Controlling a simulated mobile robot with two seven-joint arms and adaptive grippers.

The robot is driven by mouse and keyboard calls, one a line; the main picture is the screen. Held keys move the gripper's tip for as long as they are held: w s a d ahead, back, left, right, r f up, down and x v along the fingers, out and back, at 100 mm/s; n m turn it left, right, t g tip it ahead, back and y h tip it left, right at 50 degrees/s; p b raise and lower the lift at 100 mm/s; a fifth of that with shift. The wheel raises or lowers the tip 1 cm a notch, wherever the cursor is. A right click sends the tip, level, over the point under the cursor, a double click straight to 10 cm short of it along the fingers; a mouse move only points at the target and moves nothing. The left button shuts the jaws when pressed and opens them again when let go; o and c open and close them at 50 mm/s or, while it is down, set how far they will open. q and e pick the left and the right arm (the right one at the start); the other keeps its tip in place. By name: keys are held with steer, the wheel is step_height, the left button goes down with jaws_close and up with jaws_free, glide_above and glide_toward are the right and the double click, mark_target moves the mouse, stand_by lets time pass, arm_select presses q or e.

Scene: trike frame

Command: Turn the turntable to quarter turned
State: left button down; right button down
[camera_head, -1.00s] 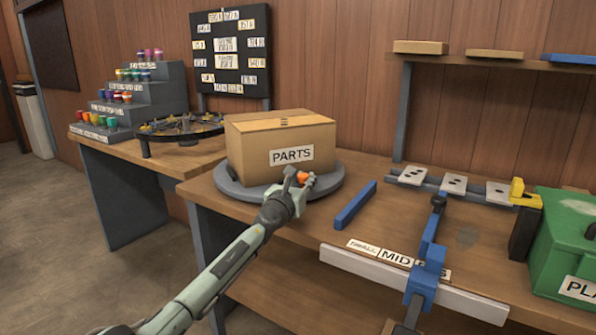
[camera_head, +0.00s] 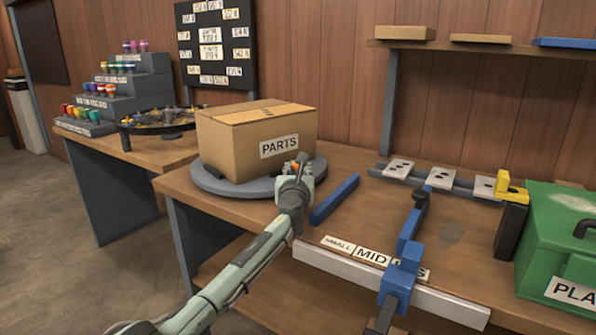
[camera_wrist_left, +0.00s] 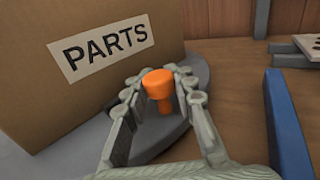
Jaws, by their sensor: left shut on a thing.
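The turntable (camera_head: 228,187) is a round grey disc on the wooden bench, partly hidden by the cardboard PARTS box (camera_head: 222,148) on it. The box is turned so that its labelled face points front right. An orange knob (camera_wrist_left: 158,86) stands up from the disc near its rim, in front of the labelled face. My left gripper (camera_head: 298,167) is at the disc's front-right edge, shut on the knob. In the left wrist view, its fingers (camera_wrist_left: 160,95) stand on both sides of the knob. My right gripper is not in view.
A blue bar (camera_head: 334,199) lies on the bench just right of the turntable. A blue fixture (camera_head: 405,250), a rail with grey plates (camera_head: 398,168) and a green case (camera_head: 560,225) are further right. A black round rack (camera_head: 158,122) stands on the left table.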

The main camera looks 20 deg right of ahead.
arm_select(q)
steer(key=shift+s+d, duration=0.1)
steer(key=shift+d, duration=0.25)
steer(key=c, duration=1.2)
jaws_free()
steer(key=shift+a, duration=0.15)
steer(key=shift+s, duration=0.1)
steer(key=shift+s+a, duration=0.3)
steer(key=shift+s, duration=0.3)
steer(key=v, duration=1)
steer(key=shift+s, duration=0.25)
steer(key=shift+c, duration=0.6)
